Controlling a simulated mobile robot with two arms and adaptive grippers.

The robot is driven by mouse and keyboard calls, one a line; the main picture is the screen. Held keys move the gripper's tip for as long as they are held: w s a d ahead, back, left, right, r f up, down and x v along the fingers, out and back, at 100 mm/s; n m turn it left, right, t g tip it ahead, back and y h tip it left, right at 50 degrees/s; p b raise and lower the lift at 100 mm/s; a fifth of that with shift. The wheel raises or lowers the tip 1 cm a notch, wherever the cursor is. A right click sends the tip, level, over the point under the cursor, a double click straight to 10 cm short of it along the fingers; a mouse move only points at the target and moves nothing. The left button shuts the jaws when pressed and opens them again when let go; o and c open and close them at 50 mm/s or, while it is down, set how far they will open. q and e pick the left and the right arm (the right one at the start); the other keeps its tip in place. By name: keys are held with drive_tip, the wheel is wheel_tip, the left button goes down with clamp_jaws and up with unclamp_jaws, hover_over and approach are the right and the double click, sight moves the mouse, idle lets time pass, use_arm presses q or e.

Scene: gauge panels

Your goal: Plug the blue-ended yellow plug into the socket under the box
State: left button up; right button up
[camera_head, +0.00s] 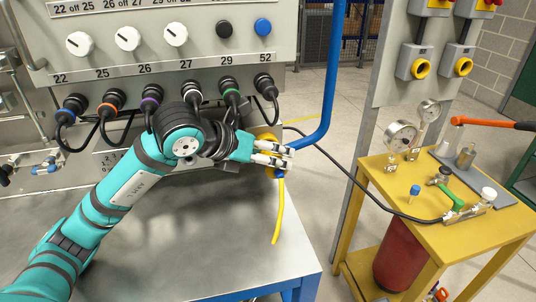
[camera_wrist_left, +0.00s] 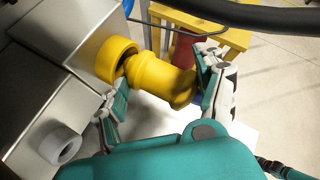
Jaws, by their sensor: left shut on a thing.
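The yellow plug (camera_wrist_left: 160,77) is between the fingers of my left gripper (camera_wrist_left: 163,95) in the left wrist view, and the gripper is shut on it. A little of its blue end (camera_wrist_left: 197,98) shows by the right finger. The plug's front is at the mouth of the yellow socket (camera_wrist_left: 112,57), which sits on a grey metal box (camera_wrist_left: 65,35). Dark inside shows at the socket's rim; I cannot tell whether the plug is inside it. In the head view, my left gripper (camera_head: 284,157) partly hides the plug, and a yellow cable (camera_head: 279,215) hangs below.
A grey panel (camera_head: 190,70) with knobs and several dark plugs is above my arm. A blue pipe (camera_head: 331,90) runs close right of the gripper. A grey table (camera_head: 200,235) is below. A yellow bench (camera_head: 375,185) with gauges and a black cable stands right.

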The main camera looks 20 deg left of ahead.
use_arm(q)
drive_tip(key=shift+w+a+r, duration=0.1)
drive_tip(key=shift+a, duration=0.1)
idle(0.5)
drive_tip(key=shift+s+f+b, duration=0.25)
drive_tip(key=shift+s+b, duration=0.05)
drive_tip(key=shift+s, duration=0.15)
drive_tip(key=shift+d, duration=0.4)
drive_tip(key=shift+w+a+r+b, duration=0.1)
drive_tip(key=shift+a+b, duration=0.1)
drive_tip(key=shift+b, duration=0.1)
idle(0.4)
drive_tip(key=shift+w+a+b, duration=0.15)
drive_tip(key=shift+w+b, duration=0.05)
drive_tip(key=shift+b, duration=0.1)
idle(0.5)
